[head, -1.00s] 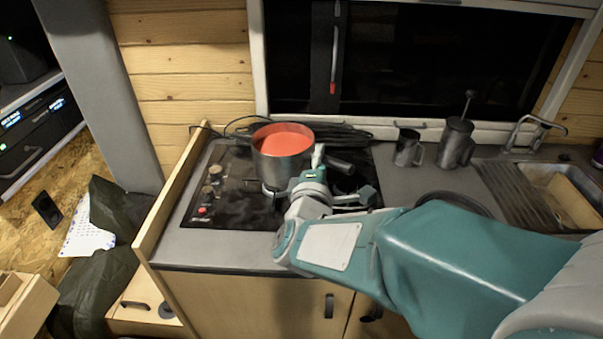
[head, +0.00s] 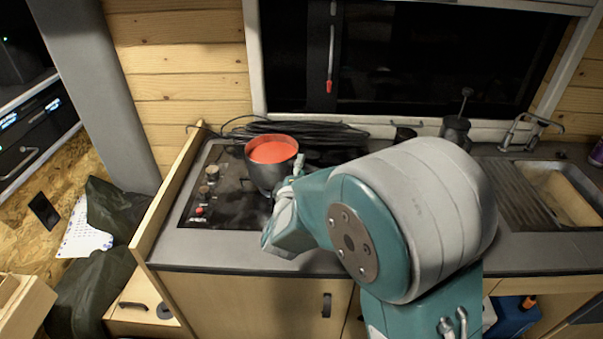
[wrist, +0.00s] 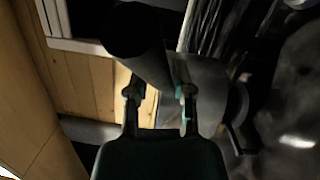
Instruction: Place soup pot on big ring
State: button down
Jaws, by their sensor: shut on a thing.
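The soup pot (head: 265,178) is a dark metal pot with red soup in it, seen over the back middle of the black hob (head: 225,212) in the head view. My gripper (head: 292,188) is at the pot's right side, partly hidden by my arm. In the wrist view my gripper (wrist: 160,103) has its two fingers on either side of a dark cylindrical bar (wrist: 148,58), which looks like the pot's handle. I cannot tell whether the pot's base touches the hob. I cannot make out the big ring; the pot and arm cover part of the hob.
Control knobs (head: 207,190) are at the hob's left edge, beside a raised wooden side panel (head: 165,205). Black cables (head: 300,133) lie behind the pot. A dark mug (head: 405,134) and a kettle-like pot (head: 456,132) stand near the sink (head: 560,190) and tap.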

jog(key=shift+f, duration=0.95)
jog(key=c, duration=0.5)
grip_release()
jog(key=v, duration=1.2)
jog(key=s+d+r+m+g+y, duration=0.1)
jog(key=d+r+m+g+y, duration=0.5)
jog(key=m, duration=0.3)
jog(key=s+d+m+g+h, duration=0.1)
jog(key=s+d+m+g, duration=0.2)
jog(key=s, duration=0.5)
jog(key=s+d+m+g+h, duration=0.1)
jog(key=s+d+m+g, duration=0.2)
jog(key=s+d+m, duration=0.3)
jog(key=s+d, duration=0.2)
jog(key=s, duration=0.1)
jog(key=shift+s+d+r+g, duration=0.25)
jog(key=shift+d+r+g, duration=0.05)
jog(key=shift+r+g, duration=0.1)
